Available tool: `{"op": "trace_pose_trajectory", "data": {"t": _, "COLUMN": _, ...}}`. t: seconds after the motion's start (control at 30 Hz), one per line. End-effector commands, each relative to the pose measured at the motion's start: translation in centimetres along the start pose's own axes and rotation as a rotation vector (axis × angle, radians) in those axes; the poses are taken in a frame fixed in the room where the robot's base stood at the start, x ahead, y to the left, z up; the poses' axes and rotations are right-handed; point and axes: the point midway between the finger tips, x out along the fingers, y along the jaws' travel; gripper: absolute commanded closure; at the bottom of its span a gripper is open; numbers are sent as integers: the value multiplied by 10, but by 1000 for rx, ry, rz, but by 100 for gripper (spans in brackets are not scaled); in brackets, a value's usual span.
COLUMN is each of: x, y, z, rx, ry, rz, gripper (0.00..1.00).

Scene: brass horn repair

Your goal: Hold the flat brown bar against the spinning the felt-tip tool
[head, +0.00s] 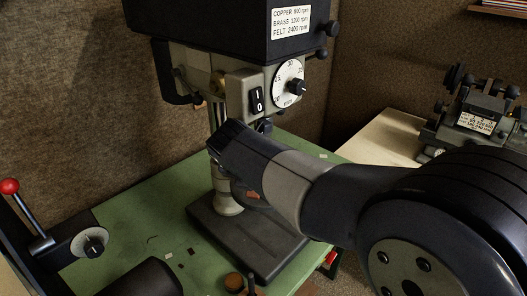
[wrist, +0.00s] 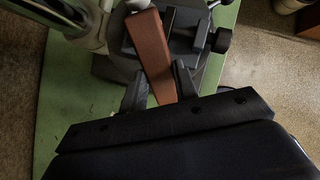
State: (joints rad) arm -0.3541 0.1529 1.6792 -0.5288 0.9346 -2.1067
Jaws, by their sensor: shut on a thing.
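The flat brown bar (wrist: 150,45) sits between the two fingers of my gripper (wrist: 159,88) in the wrist view. My gripper is shut on it, and the bar's far end points up the picture, beside a dark block with knobs. In the head view my arm hides the gripper and most of the bar. The drill press (head: 215,85) stands on the green bench with a speed dial (head: 289,84) and a black rocker switch (head: 257,101). The felt-tip tool is not clearly visible, so I cannot tell whether the bar touches it or whether it spins.
The press's dark base plate (head: 262,245) rests on the green bench (head: 130,215), which has small scraps on it. A red-knobbed lever (head: 10,187) is at the left. Another machine (head: 480,118) stands on a pale table at the right. A speed label (head: 291,20) is on the press head.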

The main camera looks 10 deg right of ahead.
Motion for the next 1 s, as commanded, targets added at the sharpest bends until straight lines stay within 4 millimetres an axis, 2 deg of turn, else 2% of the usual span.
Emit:
{"op": "trace_pose_trajectory", "data": {"t": 0.33, "x": -3, "y": 0, "z": -2, "rx": 0, "ry": -3, "rz": 2, "gripper": 94}}
{"op": "trace_pose_trajectory", "data": {"t": 1.0, "x": -33, "y": 1, "z": -47, "rx": -2, "ry": -1, "rz": 2, "gripper": 94}}
